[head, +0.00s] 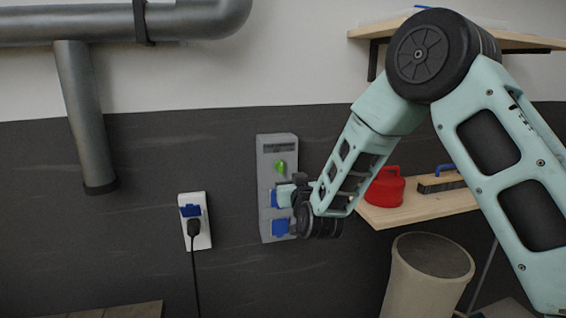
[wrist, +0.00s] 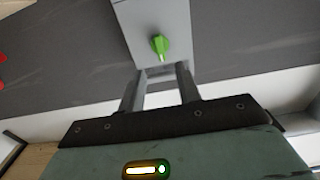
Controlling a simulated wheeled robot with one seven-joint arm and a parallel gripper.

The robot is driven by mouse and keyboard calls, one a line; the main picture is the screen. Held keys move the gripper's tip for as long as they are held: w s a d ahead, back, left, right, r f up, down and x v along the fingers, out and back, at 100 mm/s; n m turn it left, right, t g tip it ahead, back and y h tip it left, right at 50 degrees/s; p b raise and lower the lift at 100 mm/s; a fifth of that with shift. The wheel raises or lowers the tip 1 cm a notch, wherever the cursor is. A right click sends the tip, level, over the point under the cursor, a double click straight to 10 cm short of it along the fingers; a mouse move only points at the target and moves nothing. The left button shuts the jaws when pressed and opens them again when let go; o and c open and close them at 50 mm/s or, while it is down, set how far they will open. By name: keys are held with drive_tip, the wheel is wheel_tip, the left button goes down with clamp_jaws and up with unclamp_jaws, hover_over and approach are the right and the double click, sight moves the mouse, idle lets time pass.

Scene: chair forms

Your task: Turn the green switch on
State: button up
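The green switch (head: 281,167) is a knob on the upper front of a grey wall-mounted box (head: 265,152). In the wrist view the green switch (wrist: 160,47) shows just beyond the fingertips, between their lines, with its pointed end toward my gripper. My gripper (wrist: 161,70) is open, its two fingers apart with nothing held between them. In the head view my gripper is in front of the box, below the switch, and my arm partly hides it there. I cannot tell whether the fingertips touch the box.
Blue socket covers (head: 281,228) sit lower on the box. A white outlet (head: 205,238) with a black plug and cord is to the left. A wooden shelf (head: 415,208) holds a red kettle-like item (head: 385,190) and a brush (head: 440,183). A bin (head: 403,285) stands below.

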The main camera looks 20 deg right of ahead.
sight(282, 168)
drive_tip(key=w+p, duration=0.3)
drive_tip(key=w, duration=0.4)
drive_tip(key=shift+w, duration=0.35)
clamp_jaws()
